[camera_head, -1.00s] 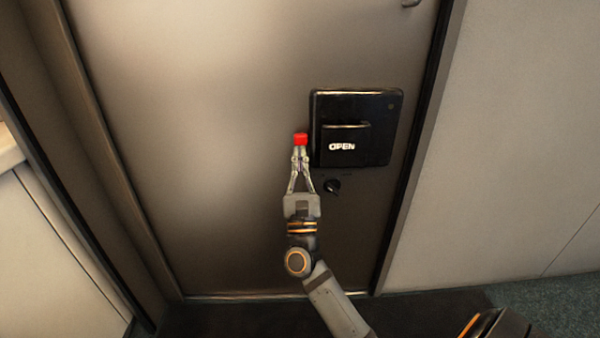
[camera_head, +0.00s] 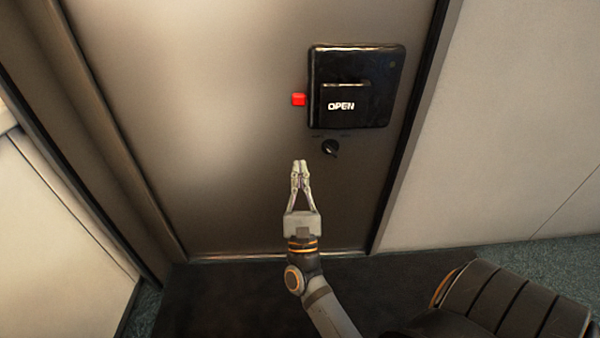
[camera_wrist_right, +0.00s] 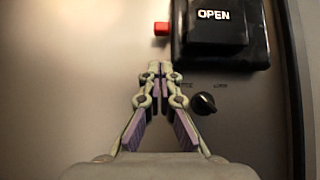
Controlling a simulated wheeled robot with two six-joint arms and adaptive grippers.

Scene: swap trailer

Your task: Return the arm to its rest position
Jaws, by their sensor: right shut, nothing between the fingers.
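My right gripper (camera_head: 299,166) is shut and empty in front of the door, below a small red button (camera_head: 298,99). In the right wrist view my right gripper (camera_wrist_right: 160,68) has its fingertips together below and apart in the picture from the red button (camera_wrist_right: 161,28). The button sits at the left side of the black handle plate marked OPEN (camera_head: 358,58), which shows at the top of the wrist view (camera_wrist_right: 262,50). My left gripper is not in view.
The grey door (camera_head: 220,150) looks closed in its dark frame. A small black knob (camera_head: 330,148) is below the handle plate. A pale wall (camera_head: 510,130) stands to the right, and a dark mat (camera_head: 230,300) lies on the floor before the door.

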